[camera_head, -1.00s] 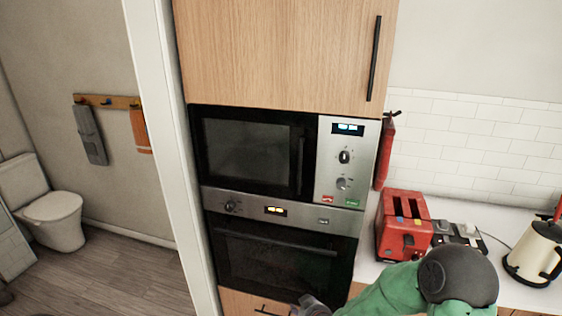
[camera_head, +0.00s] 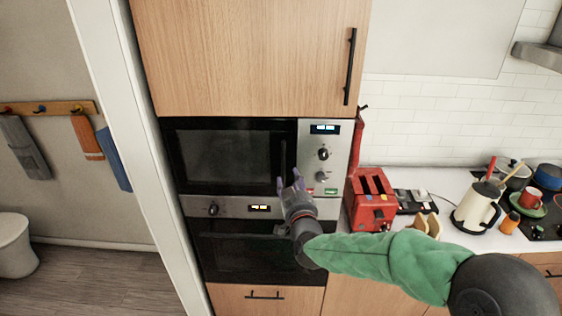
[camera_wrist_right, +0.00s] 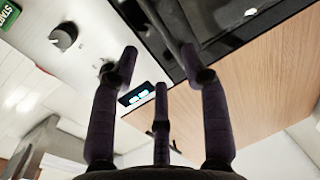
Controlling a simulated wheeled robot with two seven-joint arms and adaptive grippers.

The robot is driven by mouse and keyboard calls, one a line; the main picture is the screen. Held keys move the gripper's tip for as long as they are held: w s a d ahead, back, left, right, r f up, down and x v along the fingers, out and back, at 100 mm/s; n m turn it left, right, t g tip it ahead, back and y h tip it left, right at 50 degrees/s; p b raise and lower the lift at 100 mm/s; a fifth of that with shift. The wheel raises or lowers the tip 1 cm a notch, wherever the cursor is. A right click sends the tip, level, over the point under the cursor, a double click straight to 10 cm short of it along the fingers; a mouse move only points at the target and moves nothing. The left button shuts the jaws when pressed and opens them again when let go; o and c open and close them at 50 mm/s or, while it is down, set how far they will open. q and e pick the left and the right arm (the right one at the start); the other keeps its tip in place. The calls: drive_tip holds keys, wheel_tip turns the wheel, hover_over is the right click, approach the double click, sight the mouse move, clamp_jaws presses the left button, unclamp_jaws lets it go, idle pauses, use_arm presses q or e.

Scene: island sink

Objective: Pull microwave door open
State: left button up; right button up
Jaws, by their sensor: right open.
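The microwave (camera_head: 225,157) is built into a wooden cabinet above an oven, with its dark door shut. Its vertical black door handle (camera_head: 283,162) is at the right edge of the door, beside the silver control panel (camera_head: 325,158) with two knobs and a lit display. My right gripper (camera_head: 291,184) is open and empty, in front of the lower end of the handle. The right wrist view shows its spread fingers (camera_wrist_right: 163,70) before the panel and the dark door edge (camera_wrist_right: 200,35). I cannot tell whether a finger touches the handle. My left gripper is not in view.
The oven (camera_head: 240,250) is below the microwave. A red toaster (camera_head: 371,200) stands on the counter at right, near my right arm. A cream kettle (camera_head: 477,208) and several small items are farther right. Open floor lies at left.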

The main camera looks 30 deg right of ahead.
drive_tip(key=p+x, duration=0.1)
drive_tip(key=x, duration=0.8)
drive_tip(key=shift+w+d+f, duration=0.1)
drive_tip(key=shift+w+d, duration=0.05)
drive_tip(key=shift+w, duration=0.2)
clamp_jaws()
